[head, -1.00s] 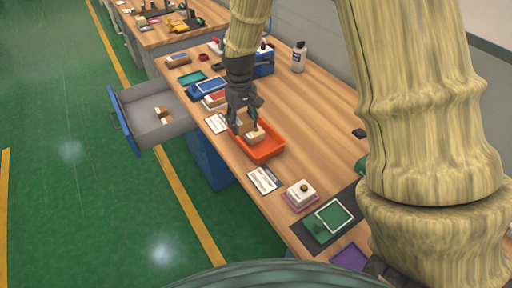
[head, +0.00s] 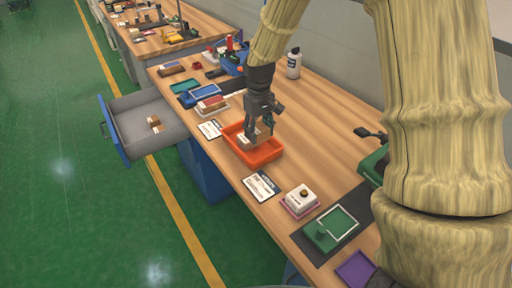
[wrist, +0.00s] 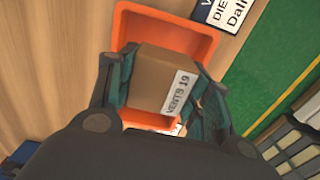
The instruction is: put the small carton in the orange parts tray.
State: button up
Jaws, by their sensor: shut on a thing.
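The orange parts tray (head: 268,155) lies on the workbench in the head view. It also shows in the wrist view (wrist: 190,40), beneath and beyond the carton. The small brown carton (wrist: 158,78), with a white label reading "VENTS 19", is between the two fingers of my gripper (wrist: 165,90). My gripper is shut on it. In the head view my gripper (head: 255,130) is over the tray, and the carton (head: 247,142) is in or just above the tray's left part. I cannot tell whether it touches the tray floor.
An open grey drawer (head: 145,123) with a small brown item sticks out at the left. A white printed card (head: 261,186) and a white box with a dark knob (head: 300,200) lie in front of the tray. Bench right of the tray is clear.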

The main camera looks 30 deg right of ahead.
aim_at(259, 127)
jog(key=shift+f+p, duration=0.4)
jog(key=shift+f, duration=3.3)
jog(key=shift+f, duration=0.1)
jog(key=o, duration=1.2)
notch_tip(259, 127, up, 12)
jog(key=shift+r+b, duration=0.1)
jog(key=shift+b, duration=0.65)
